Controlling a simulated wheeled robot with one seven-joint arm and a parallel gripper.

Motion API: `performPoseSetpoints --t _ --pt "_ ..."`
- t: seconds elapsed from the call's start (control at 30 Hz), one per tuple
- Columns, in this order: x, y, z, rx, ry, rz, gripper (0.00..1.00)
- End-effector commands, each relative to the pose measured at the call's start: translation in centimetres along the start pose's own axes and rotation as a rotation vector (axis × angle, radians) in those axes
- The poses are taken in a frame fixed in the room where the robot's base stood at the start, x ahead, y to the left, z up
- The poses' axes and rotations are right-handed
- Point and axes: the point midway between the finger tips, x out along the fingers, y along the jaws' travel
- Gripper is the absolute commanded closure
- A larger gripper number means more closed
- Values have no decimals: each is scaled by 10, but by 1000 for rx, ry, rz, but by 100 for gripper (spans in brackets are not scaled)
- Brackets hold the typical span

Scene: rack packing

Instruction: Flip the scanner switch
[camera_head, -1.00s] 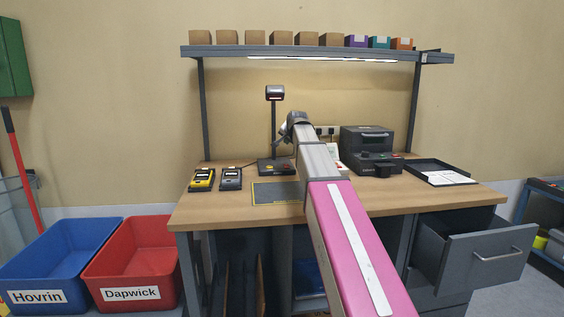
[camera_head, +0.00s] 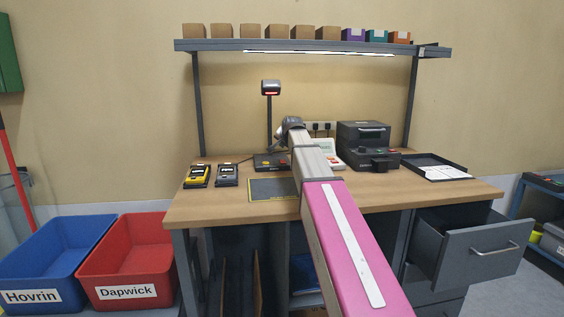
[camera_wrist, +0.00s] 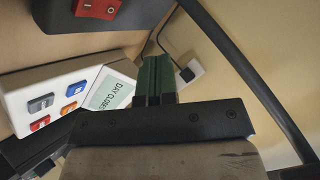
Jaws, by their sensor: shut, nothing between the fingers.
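The scanner (camera_head: 270,88) stands on a thin post at the back of the desk, with a red light on its head. Its dark base (camera_head: 262,163) sits on the desk, partly hidden by my arm. A red rocker switch (camera_wrist: 97,8) on a dark housing is at the top left of the wrist view, cut by the frame edge. My gripper (camera_wrist: 155,62) has its green fingers together and empty, apart from the switch and pointing past it. In the head view my arm hides the fingertips.
A white terminal with a display and coloured buttons (camera_wrist: 62,95) is close left of my fingers. A wall socket (camera_wrist: 191,70) and a dark bar (camera_wrist: 250,75) lie beyond. A dark printer-like machine (camera_head: 367,145) stands right of my arm; two handheld devices (camera_head: 197,176) are left.

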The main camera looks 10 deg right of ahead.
Motion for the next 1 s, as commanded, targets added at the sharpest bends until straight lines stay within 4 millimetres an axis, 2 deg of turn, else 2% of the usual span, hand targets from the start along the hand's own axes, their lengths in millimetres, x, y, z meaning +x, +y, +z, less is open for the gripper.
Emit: performPoseSetpoints --t 0.2,0.4,1.0 --pt "18 13 13 0 -1 0 100" --pt "27 20 20 0 1 -1 100" --pt "29 21 21 0 1 -1 100"
